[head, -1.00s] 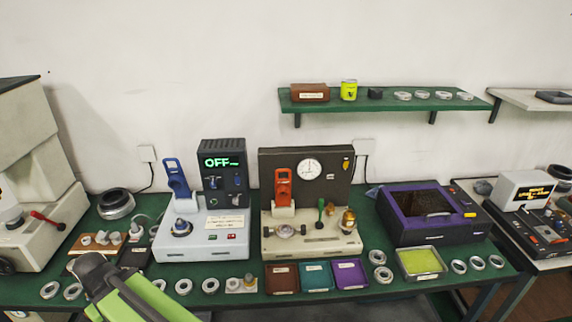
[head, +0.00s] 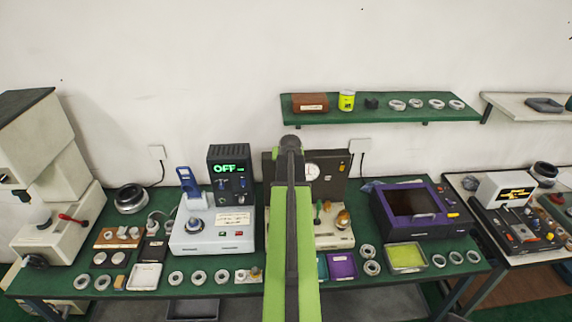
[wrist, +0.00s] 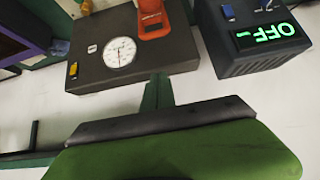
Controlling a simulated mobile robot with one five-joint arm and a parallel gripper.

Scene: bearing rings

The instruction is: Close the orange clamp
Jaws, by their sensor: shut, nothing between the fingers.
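The orange clamp (wrist: 152,20) shows at the top of the wrist view, beside the dark panel (wrist: 118,60) with a round white dial. Only part of the clamp is in frame, and its lower end is cut off. In the head view the clamp is hidden behind my raised green arm, while the dial panel (head: 335,185) shows beside it. My gripper (wrist: 157,92) is in the wrist view, shut and empty, near the panel's top edge and apart from the clamp in the picture. The gripper is not distinguishable in the head view.
A machine with a blue clamp (head: 188,182) and a lit OFF display (head: 229,168) stands left of the dial station. A purple machine (head: 382,222) stands to the right. Trays and rings line the table's front. A green shelf (head: 375,114) hangs above on the right.

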